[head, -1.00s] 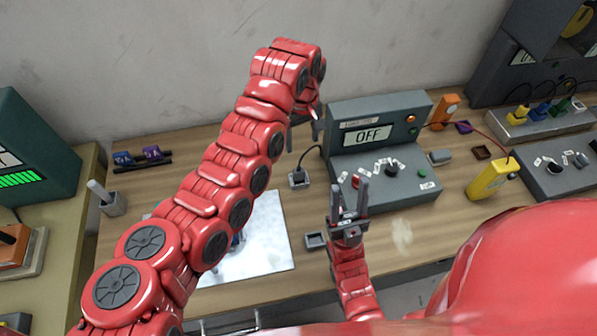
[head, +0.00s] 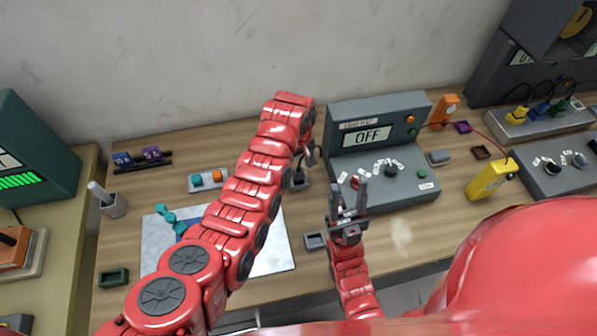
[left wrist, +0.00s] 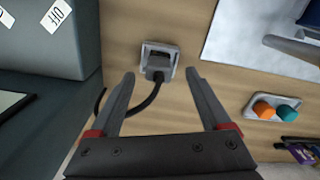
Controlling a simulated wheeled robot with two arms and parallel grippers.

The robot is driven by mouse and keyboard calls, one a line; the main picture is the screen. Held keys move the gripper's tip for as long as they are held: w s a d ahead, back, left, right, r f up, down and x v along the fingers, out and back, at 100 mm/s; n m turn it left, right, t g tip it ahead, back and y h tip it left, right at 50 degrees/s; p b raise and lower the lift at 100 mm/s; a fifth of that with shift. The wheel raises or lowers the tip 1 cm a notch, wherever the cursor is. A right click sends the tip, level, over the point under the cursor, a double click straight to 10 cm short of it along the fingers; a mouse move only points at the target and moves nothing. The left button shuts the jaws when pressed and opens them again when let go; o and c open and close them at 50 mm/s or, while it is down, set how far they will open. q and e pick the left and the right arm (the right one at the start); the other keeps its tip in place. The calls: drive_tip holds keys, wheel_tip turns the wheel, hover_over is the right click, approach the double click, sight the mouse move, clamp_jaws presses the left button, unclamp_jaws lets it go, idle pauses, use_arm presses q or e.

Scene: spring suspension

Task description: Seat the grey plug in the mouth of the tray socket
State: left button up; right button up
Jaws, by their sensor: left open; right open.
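The grey plug (left wrist: 158,67), with a black cable, stands at the mouth of a square grey tray socket (left wrist: 174,48) in the left wrist view. The plug covers part of the opening; I cannot tell how deep it sits. In the head view the socket (head: 304,185) lies left of the OFF instrument, partly behind my left arm. My left gripper (left wrist: 160,73) is open, its fingers on either side of the plug in the picture and apart from it. It also shows in the head view (head: 303,158). My right gripper (head: 349,190) is open and empty, pointing up before the instrument.
The instrument (head: 383,140) stands close right of the socket. A small grey open tray (head: 315,241) lies left of my right gripper. A white mat (head: 275,262) lies under my left arm, with a block holding orange and teal knobs (head: 195,186) behind it.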

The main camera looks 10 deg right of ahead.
use_arm(q)
drive_tip(key=shift+f, duration=0.55)
clamp_jaws()
